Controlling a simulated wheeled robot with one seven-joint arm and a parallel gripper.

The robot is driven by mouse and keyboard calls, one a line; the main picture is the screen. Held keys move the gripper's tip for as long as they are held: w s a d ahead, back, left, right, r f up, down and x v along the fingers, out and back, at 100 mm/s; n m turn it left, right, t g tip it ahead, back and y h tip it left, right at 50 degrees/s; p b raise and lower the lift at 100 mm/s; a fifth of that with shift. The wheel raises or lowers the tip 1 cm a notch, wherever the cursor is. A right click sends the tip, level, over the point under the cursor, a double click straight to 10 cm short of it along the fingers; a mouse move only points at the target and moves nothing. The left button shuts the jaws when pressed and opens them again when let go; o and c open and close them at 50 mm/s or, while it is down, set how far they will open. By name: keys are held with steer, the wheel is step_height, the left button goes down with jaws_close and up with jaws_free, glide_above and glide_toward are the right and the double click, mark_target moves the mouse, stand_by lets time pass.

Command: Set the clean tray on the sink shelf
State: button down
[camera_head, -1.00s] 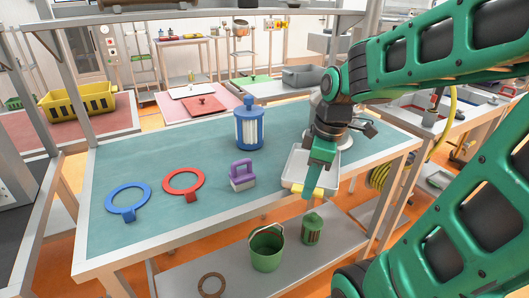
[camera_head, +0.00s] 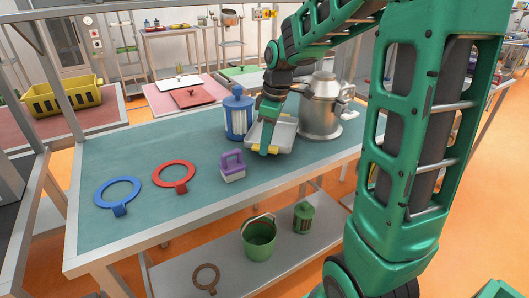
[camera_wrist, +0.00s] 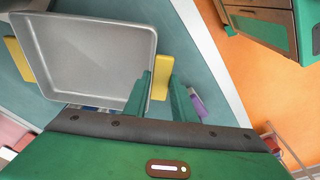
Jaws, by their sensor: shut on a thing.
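A grey metal tray (camera_head: 285,128) with yellow handles is near the far right part of the teal table. It also shows from above in the wrist view (camera_wrist: 95,55). My gripper (camera_head: 265,148) points down at the tray's near side. In the wrist view my gripper's fingers (camera_wrist: 165,90) close around one yellow handle (camera_wrist: 162,65). I cannot tell whether the tray touches the tabletop. I cannot make out the sink shelf; my arm covers much of the right side.
A steel canister (camera_head: 321,105) stands right beside the tray, and a blue-capped jar (camera_head: 238,115) left of it. A purple-handled block (camera_head: 232,167), red ring (camera_head: 174,173) and blue ring (camera_head: 117,190) lie on the teal table (camera_head: 165,212). A green bucket (camera_head: 259,238) stands on the shelf below.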

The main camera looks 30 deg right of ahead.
steer(key=shift+f, duration=1.85)
steer(key=c, duration=1.5)
jaws_free()
